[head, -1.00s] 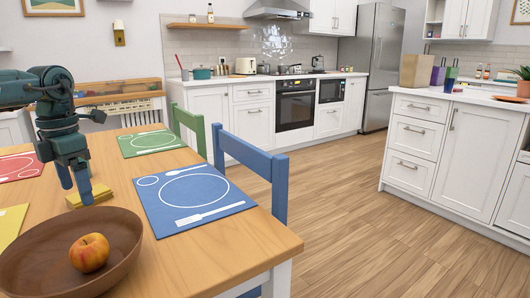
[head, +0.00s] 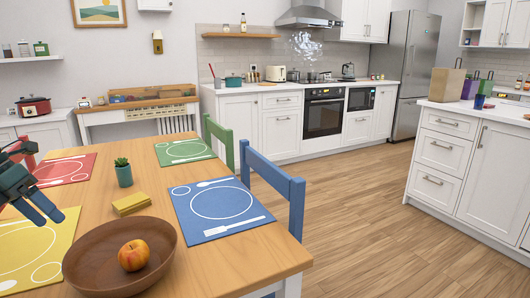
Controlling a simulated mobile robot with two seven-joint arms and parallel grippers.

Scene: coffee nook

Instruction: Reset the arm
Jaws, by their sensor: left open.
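My left gripper (head: 42,208) is at the left edge of the head view, above the table (head: 225,262) near the yellow placemat (head: 30,240). Its fingers are apart, with nothing visible between them. Most of the left arm is out of the picture. My right gripper is not in view.
On the table are a brown bowl (head: 90,262) holding an apple (head: 133,255), a yellow block (head: 131,203), a small potted plant (head: 124,174), and red (head: 65,170), green (head: 184,151) and blue (head: 218,205) placemats. A blue chair (head: 275,182) stands at the table's right side.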

